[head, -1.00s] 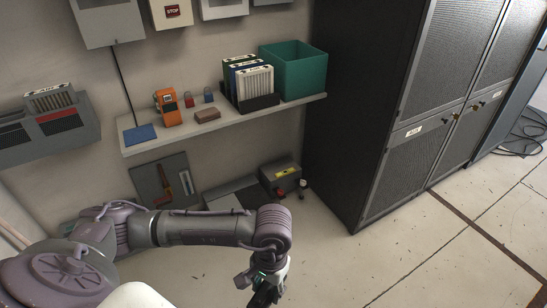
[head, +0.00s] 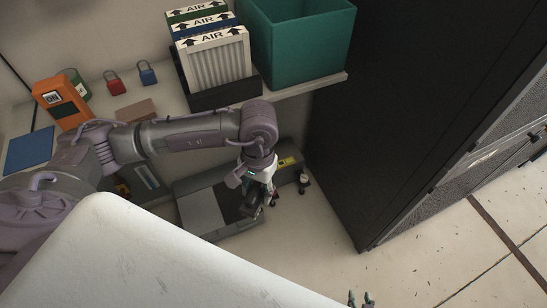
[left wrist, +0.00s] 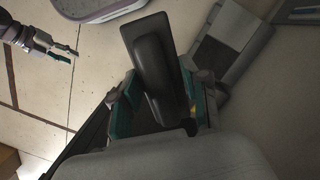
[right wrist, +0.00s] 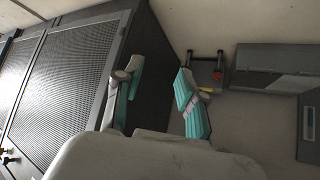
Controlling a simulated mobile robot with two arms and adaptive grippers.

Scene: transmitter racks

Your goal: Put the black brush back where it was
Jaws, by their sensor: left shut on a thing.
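My left gripper (head: 256,196) is shut on the black brush (left wrist: 158,65). In the left wrist view the brush lies between the teal fingers (left wrist: 158,98), its broad dark block pointing up in the picture. In the head view they are in front of the low grey unit with a dark panel (head: 203,212) by the wall; contact cannot be told. That unit also shows in the left wrist view (left wrist: 243,30). My right gripper (right wrist: 162,92) is open and empty, its teal fingers apart. Its tips show at the head view's bottom edge (head: 361,299).
The wall shelf (head: 325,86) above holds AIR filters (head: 218,62), a teal bin (head: 300,42), an orange device (head: 62,103), red (head: 115,84) and blue padlocks (head: 147,73) and a blue mat (head: 28,151). A dark cabinet (head: 400,110) stands right. The floor (head: 410,270) in front is clear.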

